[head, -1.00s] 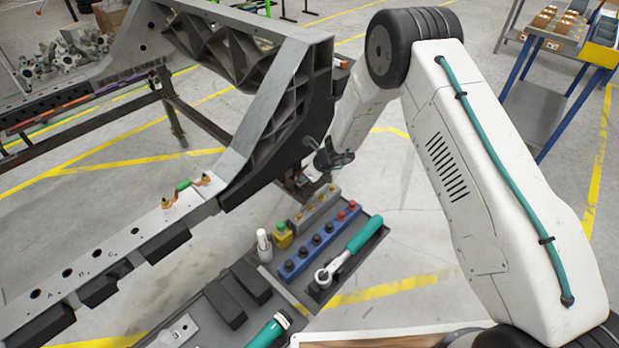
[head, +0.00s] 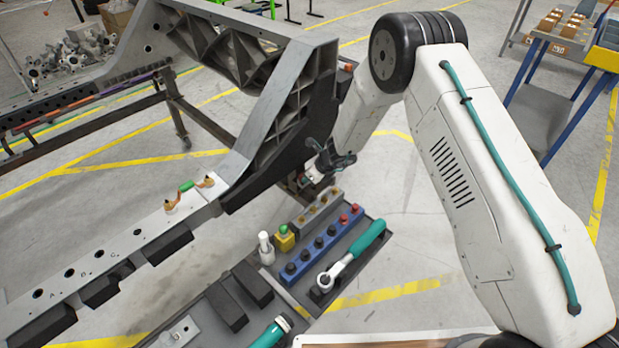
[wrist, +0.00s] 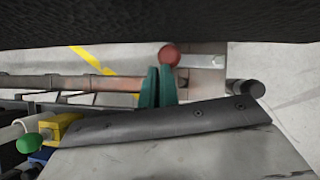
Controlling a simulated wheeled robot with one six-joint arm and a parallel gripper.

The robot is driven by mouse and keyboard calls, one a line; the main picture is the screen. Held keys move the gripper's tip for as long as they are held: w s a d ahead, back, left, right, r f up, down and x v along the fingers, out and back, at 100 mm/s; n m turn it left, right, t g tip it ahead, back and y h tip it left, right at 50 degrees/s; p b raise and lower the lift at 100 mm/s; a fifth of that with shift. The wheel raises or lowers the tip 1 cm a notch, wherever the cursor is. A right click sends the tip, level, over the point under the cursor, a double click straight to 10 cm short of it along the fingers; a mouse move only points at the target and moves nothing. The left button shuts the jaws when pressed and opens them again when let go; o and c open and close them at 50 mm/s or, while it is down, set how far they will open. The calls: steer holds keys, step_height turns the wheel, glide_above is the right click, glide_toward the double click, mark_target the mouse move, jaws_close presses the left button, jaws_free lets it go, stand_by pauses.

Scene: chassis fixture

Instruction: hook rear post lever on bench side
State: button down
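In the wrist view, a red round knob (wrist: 169,55) sits at the end of a light grey metal strip (wrist: 203,61); I take it for the rear post lever. My gripper (wrist: 157,87) shows as two teal fingers side by side, seemingly shut with nothing between them. The fingertips are just beside and below the knob; whether they touch it I cannot tell. In the head view, my gripper (head: 325,167) is low beside the dark rear post of the grey chassis frame (head: 262,110). The lever cannot be made out clearly there.
A dark bolted pad (wrist: 165,125) lies close below the fingers, and a dark surface fills the top of the wrist view.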

steer(key=s+d+r, duration=0.5)
steer(key=s+r, duration=0.2)
steer(key=r, duration=0.2)
steer(key=shift+s+d+r, duration=0.25)
steer(key=shift+d+r, duration=0.05)
steer(key=shift+r, duration=0.1)
